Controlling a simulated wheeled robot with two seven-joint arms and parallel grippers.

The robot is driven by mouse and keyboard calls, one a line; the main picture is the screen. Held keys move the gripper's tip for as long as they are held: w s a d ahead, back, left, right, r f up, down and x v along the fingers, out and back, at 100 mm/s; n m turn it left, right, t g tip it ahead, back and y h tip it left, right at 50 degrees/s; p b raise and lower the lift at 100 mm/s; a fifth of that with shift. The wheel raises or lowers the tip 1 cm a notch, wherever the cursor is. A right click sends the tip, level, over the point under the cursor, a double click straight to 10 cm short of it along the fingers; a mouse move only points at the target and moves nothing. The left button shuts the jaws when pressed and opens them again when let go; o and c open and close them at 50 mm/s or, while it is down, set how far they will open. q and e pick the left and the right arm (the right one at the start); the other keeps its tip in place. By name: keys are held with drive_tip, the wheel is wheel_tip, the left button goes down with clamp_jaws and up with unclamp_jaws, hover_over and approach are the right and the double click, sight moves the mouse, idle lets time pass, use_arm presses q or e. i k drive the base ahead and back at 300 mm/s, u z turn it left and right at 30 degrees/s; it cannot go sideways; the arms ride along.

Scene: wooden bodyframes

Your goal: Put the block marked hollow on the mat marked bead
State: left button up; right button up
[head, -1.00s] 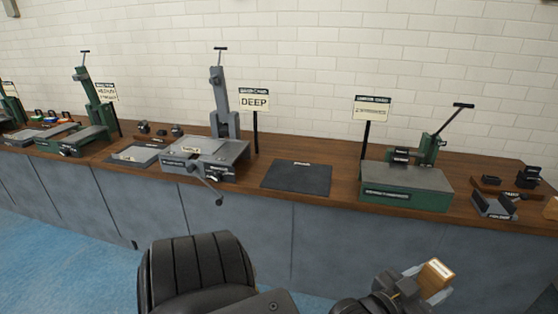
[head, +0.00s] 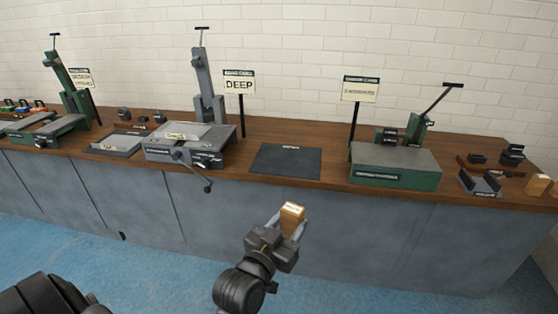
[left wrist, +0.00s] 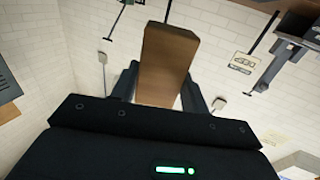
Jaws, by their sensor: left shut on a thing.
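My left gripper (head: 287,225) is shut on a light wooden block (head: 292,210) with a white label on its top face. The label is too small to read. The block is held in front of the bench, lower in the picture than the mat and apart from it. In the left wrist view the block (left wrist: 166,62) stands out between the two fingers, seen against the wall. A flat dark mat (head: 285,163) lies empty on the bench, with a small label at its back edge that I cannot read clearly. My right gripper is not in view.
A grey vise machine (head: 190,145) with a crank stands left of the mat, with a "DEEP" sign (head: 239,84) behind. A green machine (head: 395,165) stands right of it. Small dark holders (head: 480,183) and another wooden block (head: 538,185) are at the far right.

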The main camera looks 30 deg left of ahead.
sight(293, 165)
drive_tip(key=i, duration=0.95)
